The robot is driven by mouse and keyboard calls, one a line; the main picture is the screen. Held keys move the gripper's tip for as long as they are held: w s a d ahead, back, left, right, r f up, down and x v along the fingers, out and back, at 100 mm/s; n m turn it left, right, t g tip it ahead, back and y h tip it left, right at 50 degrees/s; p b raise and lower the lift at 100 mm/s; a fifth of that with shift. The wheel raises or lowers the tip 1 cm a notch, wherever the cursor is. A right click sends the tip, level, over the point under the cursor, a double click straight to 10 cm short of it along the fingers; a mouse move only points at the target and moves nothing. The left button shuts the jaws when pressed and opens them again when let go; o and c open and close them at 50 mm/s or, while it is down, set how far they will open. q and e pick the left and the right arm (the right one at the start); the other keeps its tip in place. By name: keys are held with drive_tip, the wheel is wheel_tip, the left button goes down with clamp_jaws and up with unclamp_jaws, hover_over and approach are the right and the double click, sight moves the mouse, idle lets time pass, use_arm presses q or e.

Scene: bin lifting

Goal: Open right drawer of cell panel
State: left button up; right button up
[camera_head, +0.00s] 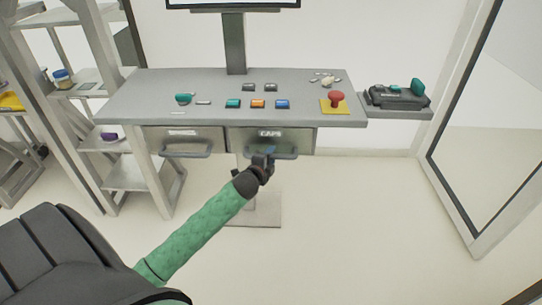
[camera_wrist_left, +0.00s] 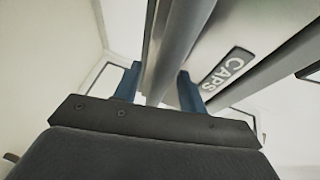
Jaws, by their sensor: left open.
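The cell panel (camera_head: 300,108) is a grey desk-like console with two drawers under its front edge. The right drawer (camera_head: 297,136) carries a dark label reading "CAPS" and a bar handle (camera_head: 287,156); it looks closed. The left drawer (camera_head: 170,136) also looks closed. My left gripper (camera_head: 266,160) is at the left part of the right drawer's handle. In the left wrist view its blue fingers (camera_wrist_left: 157,88) stand open, apart, with the handle bar (camera_wrist_left: 182,40) between them. Whether they touch the bar cannot be told. My right gripper is not in view.
Coloured buttons and a red emergency button (camera_head: 336,99) sit on the panel top. A dark device (camera_head: 396,96) stands on a side shelf at the right. White shelving (camera_head: 95,100) stands at the left. The floor in front is mostly clear.

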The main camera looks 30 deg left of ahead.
use_arm(q)
drive_tip(key=shift+w, duration=0.25)
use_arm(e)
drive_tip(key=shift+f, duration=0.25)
